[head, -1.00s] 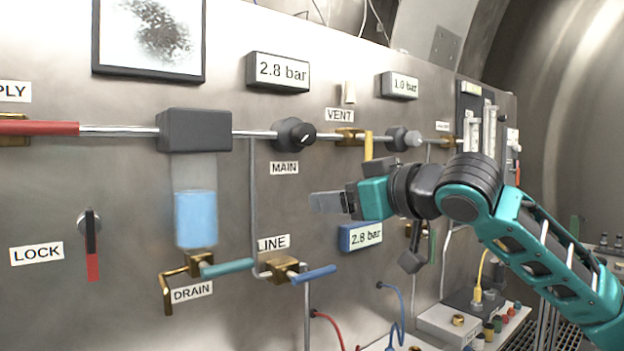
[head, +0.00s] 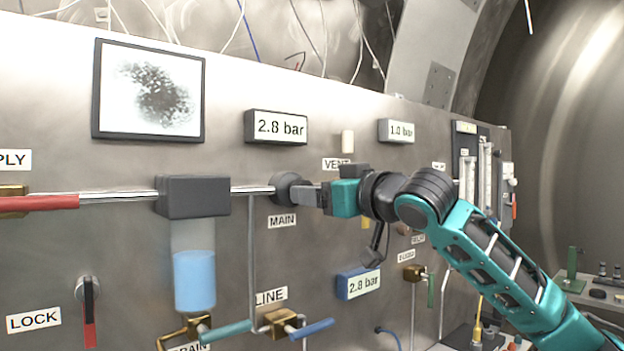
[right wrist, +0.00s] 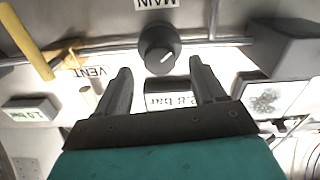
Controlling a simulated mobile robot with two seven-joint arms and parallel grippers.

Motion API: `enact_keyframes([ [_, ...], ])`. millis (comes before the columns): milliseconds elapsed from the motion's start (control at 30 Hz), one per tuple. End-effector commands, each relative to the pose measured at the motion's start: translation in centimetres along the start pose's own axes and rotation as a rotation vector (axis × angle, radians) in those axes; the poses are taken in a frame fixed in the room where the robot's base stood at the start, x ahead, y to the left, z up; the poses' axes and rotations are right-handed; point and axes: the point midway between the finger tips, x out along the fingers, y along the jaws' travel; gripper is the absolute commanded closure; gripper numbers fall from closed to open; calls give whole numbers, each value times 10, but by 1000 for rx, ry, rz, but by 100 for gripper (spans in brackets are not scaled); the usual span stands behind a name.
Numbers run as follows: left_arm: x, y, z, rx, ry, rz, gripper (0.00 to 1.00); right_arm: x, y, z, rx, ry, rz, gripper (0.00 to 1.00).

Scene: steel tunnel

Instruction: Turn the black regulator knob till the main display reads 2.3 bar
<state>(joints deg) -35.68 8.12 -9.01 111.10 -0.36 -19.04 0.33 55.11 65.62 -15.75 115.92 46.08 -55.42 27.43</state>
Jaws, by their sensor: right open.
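The black regulator knob (head: 287,188) sits on the pipe above the MAIN label (head: 282,221), partly hidden by my right gripper. The main display (head: 277,128) above it reads 2.8 bar. My right gripper (head: 307,196) is at the knob's right side in the head view. In the right wrist view, upside down, my open right gripper (right wrist: 160,65) points at the knob (right wrist: 158,48). One finger lies to each side, with the tips just short of it and nothing between them. A white mark shows on the knob's face. My left gripper is not in view.
A grey block (head: 193,197) over a blue-filled sight glass stands left of the knob. The VENT valve's yellow lever (right wrist: 27,42) is beside the gripper. A second display (head: 397,131) reads 1.0 bar; a blue-framed one (head: 358,283) reads 2.8 bar.

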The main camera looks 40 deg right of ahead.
Motion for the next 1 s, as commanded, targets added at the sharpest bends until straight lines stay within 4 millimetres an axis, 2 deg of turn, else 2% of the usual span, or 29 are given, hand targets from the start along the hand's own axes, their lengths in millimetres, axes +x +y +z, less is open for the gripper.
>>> enact_keyframes([
  [100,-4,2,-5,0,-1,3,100,15,0,-2,2,0,-1,31],
  [200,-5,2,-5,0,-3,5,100,22,0,0,1,0,-1,31],
  [533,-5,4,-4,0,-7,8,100,26,0,1,-1,0,0,31],
  [1000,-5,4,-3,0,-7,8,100,25,0,1,-1,-1,0,75],
])
